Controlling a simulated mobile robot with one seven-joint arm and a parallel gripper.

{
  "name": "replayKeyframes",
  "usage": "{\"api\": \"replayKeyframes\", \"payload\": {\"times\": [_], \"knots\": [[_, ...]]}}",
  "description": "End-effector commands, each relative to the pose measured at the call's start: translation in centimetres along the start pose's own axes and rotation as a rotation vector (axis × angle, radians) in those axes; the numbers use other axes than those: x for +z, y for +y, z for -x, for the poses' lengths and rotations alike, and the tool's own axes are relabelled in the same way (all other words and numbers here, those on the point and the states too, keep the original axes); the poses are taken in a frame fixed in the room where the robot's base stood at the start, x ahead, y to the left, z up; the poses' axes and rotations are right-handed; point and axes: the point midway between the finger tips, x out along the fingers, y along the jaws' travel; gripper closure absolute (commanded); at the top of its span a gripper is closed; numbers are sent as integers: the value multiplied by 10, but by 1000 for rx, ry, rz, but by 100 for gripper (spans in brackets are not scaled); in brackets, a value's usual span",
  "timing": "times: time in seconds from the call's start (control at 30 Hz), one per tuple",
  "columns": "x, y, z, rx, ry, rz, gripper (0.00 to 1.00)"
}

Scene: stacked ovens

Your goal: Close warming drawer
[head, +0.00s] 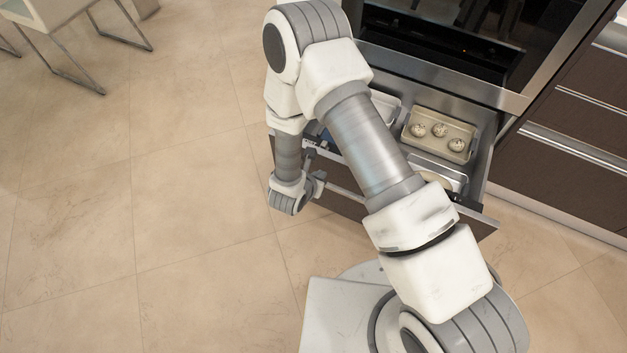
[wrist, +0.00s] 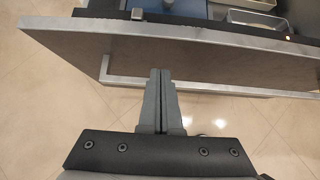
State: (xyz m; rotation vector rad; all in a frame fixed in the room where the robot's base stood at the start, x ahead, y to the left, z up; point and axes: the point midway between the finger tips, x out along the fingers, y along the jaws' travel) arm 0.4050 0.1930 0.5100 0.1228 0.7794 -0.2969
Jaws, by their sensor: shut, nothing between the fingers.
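The warming drawer (head: 485,165) is pulled open below the oven in the head view, its right side wall and part of its dark front showing past my arm. In the wrist view the drawer's brown front panel (wrist: 225,60) runs across the top, with a silver bar handle (wrist: 240,90) along it. My gripper (wrist: 160,72) is shut and empty. Its fingertips overlap the handle and front panel in the wrist view; I cannot tell whether they touch. In the head view my arm hides much of the drawer's left and middle.
A tray (head: 466,129) with several round items sits inside the drawer, with other pale containers beside it. The oven (head: 440,62) is above. Dark cabinet drawers (head: 570,130) stand at right. A chair (head: 50,20) is far left; the tiled floor (head: 130,200) between is clear.

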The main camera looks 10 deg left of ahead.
Motion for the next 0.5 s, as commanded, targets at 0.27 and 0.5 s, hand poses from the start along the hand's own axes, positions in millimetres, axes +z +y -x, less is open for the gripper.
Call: {"api": "replayKeyframes", "payload": {"times": [0.27,0.5], "knots": [[25,0,-24,0,-1,-2,100],[29,0,-27,0,-1,-1,100]]}}
